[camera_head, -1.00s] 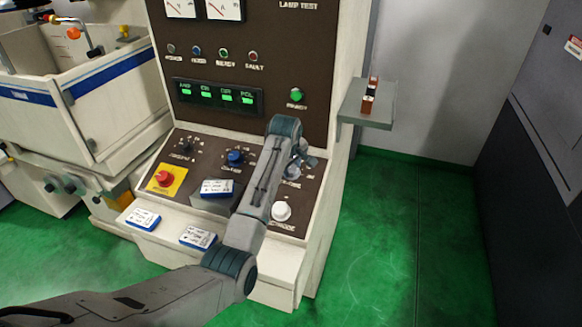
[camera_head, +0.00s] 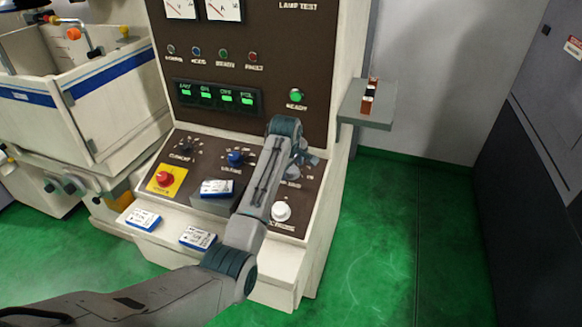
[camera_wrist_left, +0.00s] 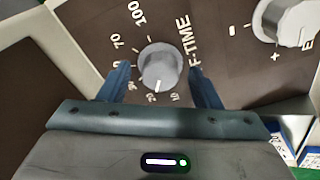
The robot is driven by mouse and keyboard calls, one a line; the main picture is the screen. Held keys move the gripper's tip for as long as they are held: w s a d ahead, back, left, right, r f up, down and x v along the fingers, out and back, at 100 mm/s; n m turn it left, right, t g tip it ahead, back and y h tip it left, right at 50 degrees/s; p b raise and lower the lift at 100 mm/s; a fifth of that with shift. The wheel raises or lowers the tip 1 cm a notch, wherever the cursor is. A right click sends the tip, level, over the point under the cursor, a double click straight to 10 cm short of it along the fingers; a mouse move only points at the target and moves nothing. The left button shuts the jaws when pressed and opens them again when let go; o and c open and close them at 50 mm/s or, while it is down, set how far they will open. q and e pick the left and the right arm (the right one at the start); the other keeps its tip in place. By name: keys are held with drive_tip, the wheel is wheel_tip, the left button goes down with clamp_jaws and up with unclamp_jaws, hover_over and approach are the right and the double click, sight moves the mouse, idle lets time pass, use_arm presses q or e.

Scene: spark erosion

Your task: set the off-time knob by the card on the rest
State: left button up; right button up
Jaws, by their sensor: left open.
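The off-time knob (camera_wrist_left: 159,66) is a round grey knob in the left wrist view, with "F-TIME" lettered beside it and a scale up to 100. A pale mark on its near side points about at 20. My left gripper (camera_wrist_left: 157,72) is open, with one blue finger on each side of the knob; I cannot tell whether they touch it. In the head view my left arm hides the knob. A card (camera_head: 217,187) leans on the dark rest (camera_head: 220,206) on the panel; its writing is too small to read. My right gripper is out of view.
A pale knob (camera_wrist_left: 288,18) stands close to the right in the wrist view. A red stop button (camera_head: 164,179) and a blue knob (camera_head: 235,158) are on the panel. Two more cards (camera_head: 142,219) (camera_head: 198,237) lie on the front ledge. A shelf (camera_head: 368,118) juts out right.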

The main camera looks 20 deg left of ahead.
use_arm(q)
drive_tip(key=shift+s+r, duration=0.1)
drive_tip(key=shift+r, duration=0.1)
drive_tip(key=b+v, duration=0.4)
drive_tip(key=v, duration=0.6)
drive_tip(key=shift+r, duration=0.2)
drive_tip(key=shift+s, duration=0.1)
drive_tip(key=shift+f, duration=0.1)
